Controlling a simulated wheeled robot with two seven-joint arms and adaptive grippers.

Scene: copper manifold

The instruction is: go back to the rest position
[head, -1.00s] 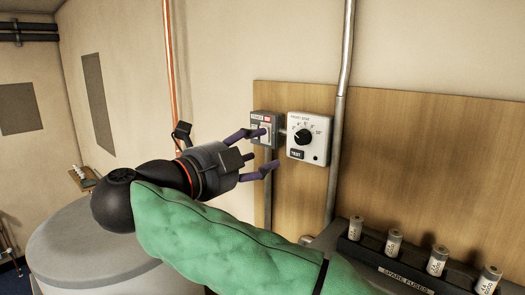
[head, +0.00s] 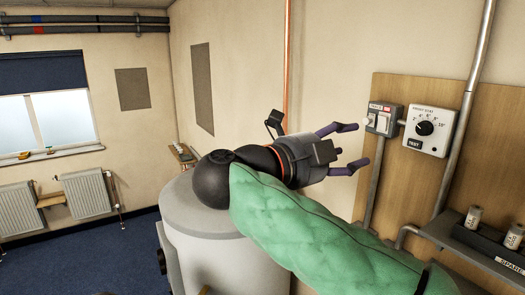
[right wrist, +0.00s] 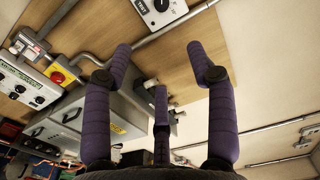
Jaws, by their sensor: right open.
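My right gripper (head: 352,147) is open and empty, its purple fingers spread apart in front of the wall. In the head view it is left of the wooden board (head: 400,170), with its fingertips pointing toward a small grey switch box (head: 383,118), and a gap seems to lie between them. My right arm in its green sleeve comes in from the lower right. The right wrist view also shows the spread fingers (right wrist: 160,65), with nothing between the tips. My left gripper is not in view.
A frost stat dial box (head: 425,124) is beside the switch box. A fuse rack (head: 490,243) juts out at lower right. A grey cylindrical tank (head: 205,245) stands below my arm. A red stop button box (right wrist: 60,76) shows in the right wrist view. Blue floor (head: 90,255) is clear at left.

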